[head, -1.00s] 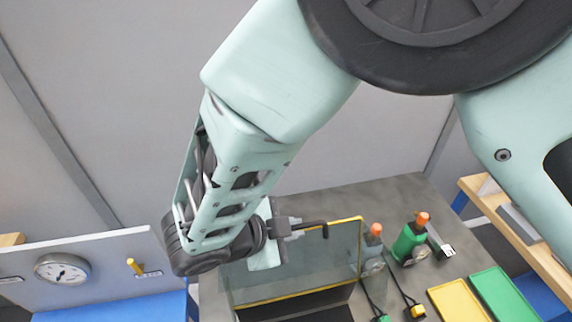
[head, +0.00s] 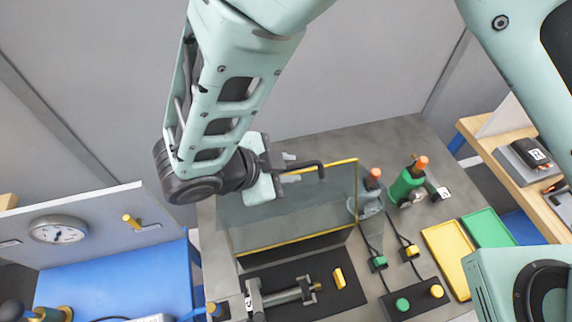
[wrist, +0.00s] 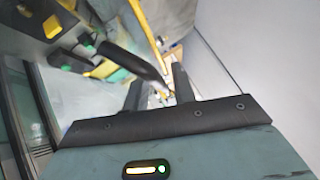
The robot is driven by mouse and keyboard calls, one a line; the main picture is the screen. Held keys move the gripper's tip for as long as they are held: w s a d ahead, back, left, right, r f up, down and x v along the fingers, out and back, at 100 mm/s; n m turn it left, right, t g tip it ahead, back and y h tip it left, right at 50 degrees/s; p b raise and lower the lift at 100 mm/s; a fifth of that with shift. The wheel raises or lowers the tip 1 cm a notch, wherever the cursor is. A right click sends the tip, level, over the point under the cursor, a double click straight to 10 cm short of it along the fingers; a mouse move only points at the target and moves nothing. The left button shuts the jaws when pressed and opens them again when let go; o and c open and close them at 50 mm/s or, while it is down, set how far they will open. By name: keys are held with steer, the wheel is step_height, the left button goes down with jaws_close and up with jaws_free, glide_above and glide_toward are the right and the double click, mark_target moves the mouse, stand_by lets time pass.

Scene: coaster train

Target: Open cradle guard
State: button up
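The cradle guard (head: 290,215) is a clear panel with a yellow edge, standing upright over a dark base on the grey table in the head view. A black bar handle (head: 308,166) sticks out at its top edge. My gripper (head: 291,168) is at this handle, with its two fingers apart. In the wrist view my gripper (wrist: 160,88) shows its fingers spread, and the end of the black handle (wrist: 138,63) reaches between the fingertips. I cannot tell whether either finger touches it. Below the guard, a grey cylindrical part (head: 285,297) lies on a black mat.
A green bottle (head: 406,187) with an orange top stands right of the guard. Yellow (head: 450,255) and green (head: 488,232) trays lie further right. A button box (head: 417,300) sits in front. A blue bench with a gauge (head: 59,229) panel is at left.

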steer(key=shift+s+f, duration=0.15)
steer(key=b+v, duration=0.4)
steer(key=v, duration=1.3)
steer(key=shift+r+b, duration=0.3)
